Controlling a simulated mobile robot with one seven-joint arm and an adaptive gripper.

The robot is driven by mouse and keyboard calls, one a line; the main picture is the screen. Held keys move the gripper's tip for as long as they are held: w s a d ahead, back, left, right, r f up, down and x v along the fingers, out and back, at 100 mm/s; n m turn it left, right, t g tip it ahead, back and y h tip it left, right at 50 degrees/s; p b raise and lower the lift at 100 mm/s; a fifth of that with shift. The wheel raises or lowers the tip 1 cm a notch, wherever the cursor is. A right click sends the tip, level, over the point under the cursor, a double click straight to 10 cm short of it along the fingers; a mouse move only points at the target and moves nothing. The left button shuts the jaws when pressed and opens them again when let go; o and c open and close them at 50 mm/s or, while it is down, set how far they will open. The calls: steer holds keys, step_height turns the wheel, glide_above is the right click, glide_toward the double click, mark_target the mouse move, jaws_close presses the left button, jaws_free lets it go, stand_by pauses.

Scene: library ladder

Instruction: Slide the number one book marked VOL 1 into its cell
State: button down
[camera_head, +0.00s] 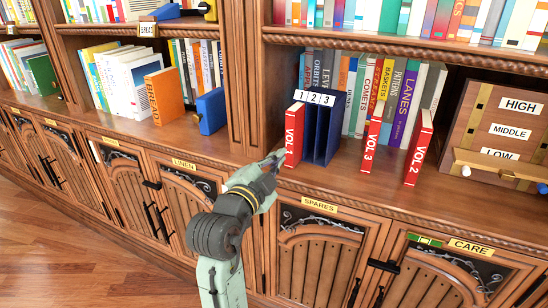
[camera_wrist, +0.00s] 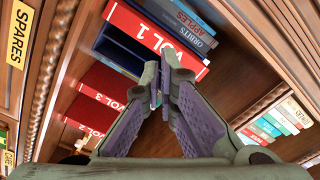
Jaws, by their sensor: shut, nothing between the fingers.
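The red VOL 1 book (camera_head: 295,136) stands upright at the leftmost cell, under number 1, of a dark blue three-cell holder (camera_head: 334,132) marked 1, 2, 3. Its spine faces out; how deep it sits is hard to tell. Cells 2 and 3 look empty. My gripper (camera_head: 276,158) is shut and empty, close to the lower left of that spine. In the wrist view, my fingertips (camera_wrist: 159,82) overlap the lower edge of the VOL 1 spine (camera_wrist: 150,32); I cannot tell whether they touch it.
The red VOL 3 book (camera_head: 371,145) and another red book (camera_head: 418,150), reading VOL 2 in the wrist view (camera_wrist: 88,117), stand right of the holder. A wooden box (camera_head: 497,130) marked HIGH, MIDDLE, LOW stands farther right. A wooden upright (camera_head: 243,80) is at left.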

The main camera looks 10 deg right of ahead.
mark_target(289, 142)
steer(key=shift+w+d+f+m+p, duration=0.1)
steer(key=shift+w+d+m+p, duration=0.35)
steer(key=shift+w+m, duration=0.45)
steer(key=shift+w+d+r+m+p, duration=0.1)
steer(key=shift+w+d+m+p, duration=0.1)
steer(key=shift+w+d+m, duration=0.55)
steer(key=shift+w+d+f+m+p, duration=0.1)
steer(key=shift+w+d+m+p, duration=0.25)
steer(key=shift+w+m, duration=0.7)
steer(key=shift+s, duration=0.15)
steer(key=shift+b+x, duration=0.7)
steer(key=shift+x, duration=2.4)
